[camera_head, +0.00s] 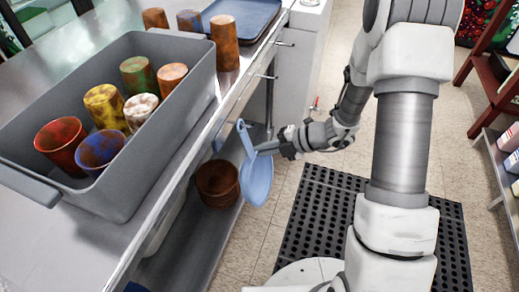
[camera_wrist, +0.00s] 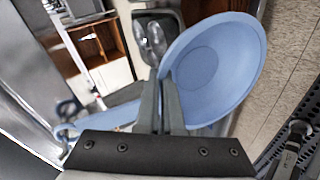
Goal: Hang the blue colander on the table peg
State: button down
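The blue colander (camera_head: 258,182) hangs beside the table's long edge, bowl low and handle (camera_head: 246,140) pointing up toward that edge. My gripper (camera_head: 277,148) is shut on the colander's rim from the right. In the wrist view, the fingers (camera_wrist: 161,105) pinch the rim; the bowl (camera_wrist: 215,70) is at right and the handle reaches left. Short dark pegs stick out from the table edge: a far peg (camera_head: 286,44) and a nearer peg (camera_head: 267,77). I cannot tell whether the handle's end touches a peg behind it.
A grey bin (camera_head: 150,165) with several coloured cups stands on the metal table. More cups and a blue tray (camera_head: 243,18) are behind it. Brown bowls (camera_head: 217,182) sit on the lower shelf. A black perforated mat (camera_head: 325,215) lies on the floor.

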jog(key=c, duration=1)
grip_release()
